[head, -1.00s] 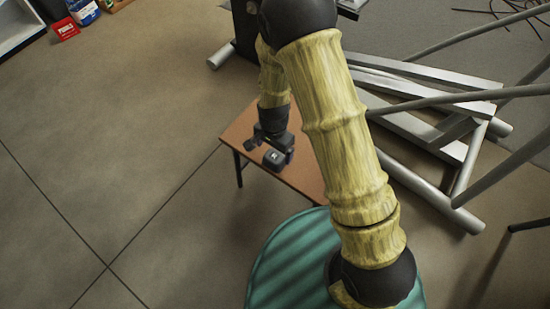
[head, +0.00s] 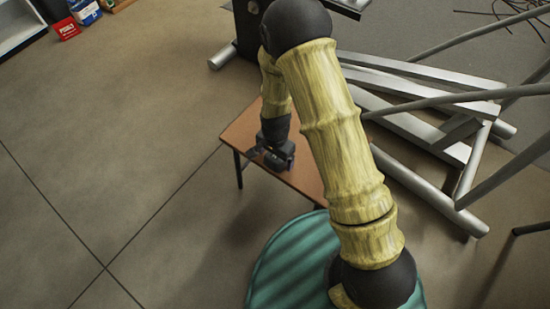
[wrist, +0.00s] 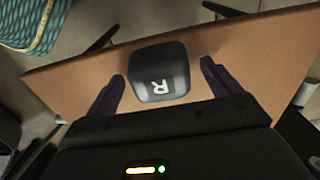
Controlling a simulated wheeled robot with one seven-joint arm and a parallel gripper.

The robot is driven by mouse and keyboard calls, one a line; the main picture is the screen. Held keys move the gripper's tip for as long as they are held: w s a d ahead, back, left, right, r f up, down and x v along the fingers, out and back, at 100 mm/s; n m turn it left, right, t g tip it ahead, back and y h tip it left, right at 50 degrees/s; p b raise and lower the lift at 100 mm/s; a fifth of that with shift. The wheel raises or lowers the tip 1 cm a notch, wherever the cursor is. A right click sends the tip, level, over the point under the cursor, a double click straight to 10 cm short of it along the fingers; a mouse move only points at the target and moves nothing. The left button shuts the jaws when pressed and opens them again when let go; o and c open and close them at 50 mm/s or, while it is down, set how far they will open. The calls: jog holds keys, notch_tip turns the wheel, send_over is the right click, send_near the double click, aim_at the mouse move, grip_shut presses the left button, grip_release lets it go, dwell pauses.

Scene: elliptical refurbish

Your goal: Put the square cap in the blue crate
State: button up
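The square cap (wrist: 158,70) is black with rounded corners and a white letter R. In the wrist view it sits on the small brown table (wrist: 255,48), between the two spread fingers of my gripper (wrist: 160,85). A gap shows on each side of the cap, so the fingers do not touch it. In the head view my gripper (head: 272,158) is down at the top of the table (head: 240,130), and it largely hides the cap.
A grey metal exercise machine frame (head: 430,105) stands right of the table. Open floor (head: 120,130) lies to the left. At the top left are a red box (head: 66,28) and a blue container (head: 86,10).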

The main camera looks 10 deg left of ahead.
jog(key=shift+d, duration=0.1)
jog(key=c, duration=1.1)
notch_tip(320, 180, up, 10)
jog(key=p, duration=0.3)
